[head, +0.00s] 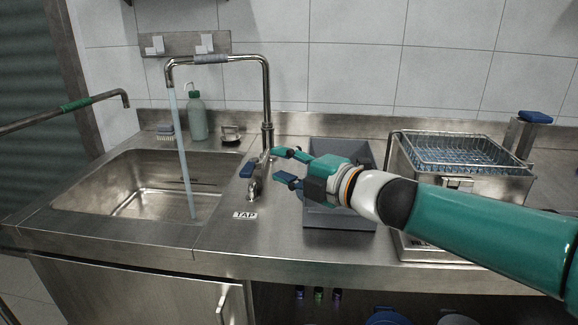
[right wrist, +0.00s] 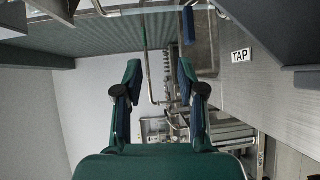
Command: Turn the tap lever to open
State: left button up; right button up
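The tap (head: 267,95) has a tall bent metal spout over the sink. A pale blue stream of water (head: 182,150) falls from the spout's end into the basin. The tap's blue-ended lever (head: 248,168) sits at the base, pointing to the left, and a blue piece, likely the lever, also shows in the right wrist view (right wrist: 188,24). My right gripper (head: 277,164) is open and empty, just right of the tap base, its fingers pointing toward it; its fingers stand apart in the right wrist view (right wrist: 159,75). My left gripper is not in view.
The steel sink (head: 130,205) lies left of the tap. A TAP label (head: 244,215) is on the counter. A grey tray (head: 340,217) lies under my right arm. A fryer with a wire basket (head: 460,152) stands right. A green bottle (head: 197,118) stands behind the sink.

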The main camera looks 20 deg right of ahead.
jog(key=shift+s+d, duration=0.2)
jog(key=shift+s, duration=0.2)
dwell(0.4)
